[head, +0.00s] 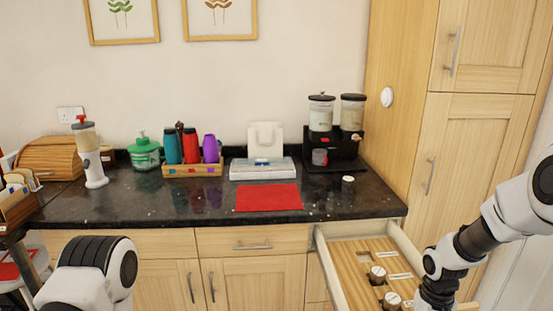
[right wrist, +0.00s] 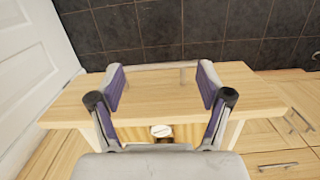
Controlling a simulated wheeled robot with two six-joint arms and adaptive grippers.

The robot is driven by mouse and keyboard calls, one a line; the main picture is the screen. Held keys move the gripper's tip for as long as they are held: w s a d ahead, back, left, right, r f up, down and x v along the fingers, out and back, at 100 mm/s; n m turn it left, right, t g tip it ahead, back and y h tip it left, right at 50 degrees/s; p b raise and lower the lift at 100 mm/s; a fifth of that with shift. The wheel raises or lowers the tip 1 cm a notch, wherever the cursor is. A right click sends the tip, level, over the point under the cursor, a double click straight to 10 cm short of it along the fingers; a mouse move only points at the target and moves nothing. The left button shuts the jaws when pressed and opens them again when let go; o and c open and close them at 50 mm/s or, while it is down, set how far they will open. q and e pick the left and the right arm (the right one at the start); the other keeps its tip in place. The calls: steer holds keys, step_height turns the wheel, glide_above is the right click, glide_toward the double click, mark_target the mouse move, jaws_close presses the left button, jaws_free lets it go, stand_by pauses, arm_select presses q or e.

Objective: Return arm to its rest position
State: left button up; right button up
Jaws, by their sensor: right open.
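My right arm (head: 470,240) comes in from the right in the head view and bends down beside the open drawer (head: 326,262). Its fingers are below the frame there. In the right wrist view my right gripper (right wrist: 162,76) is open, its two purple-padded fingers wide apart with nothing between them. The drawer's wooden front shows beyond the fingers, and one white-lidded jar (right wrist: 162,130) shows inside. My left arm (head: 90,275) shows at the bottom left of the head view; its gripper is not visible.
The drawer holds lidded jars (head: 377,274) in a wooden insert. The black counter (head: 150,208) carries a red mat (head: 268,197), a crate of bottles (head: 192,171), a dispenser (head: 335,142) and a small white-topped jar (head: 348,181). A tall wooden cabinet (head: 470,150) stands right.

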steer(key=s+a+f+g, duration=0.1)
steer(key=s+a+f, duration=0.2)
steer(key=s+f, duration=0.5)
steer(key=s+a+f, duration=0.3)
steer(key=s+f, duration=0.1)
steer(key=s, duration=0.8)
steer(key=s+a+f+g, duration=0.1)
steer(key=s+a+f, duration=0.2)
steer(key=s+f, duration=0.5)
steer(key=w+r+t, duration=0.1)
steer(key=w+d+r+t, duration=0.1)
steer(key=t, duration=0.1)
steer(key=shift+w+r+m, duration=0.2)
steer(key=shift+w+m, duration=0.1)
steer(key=shift+w, duration=0.05)
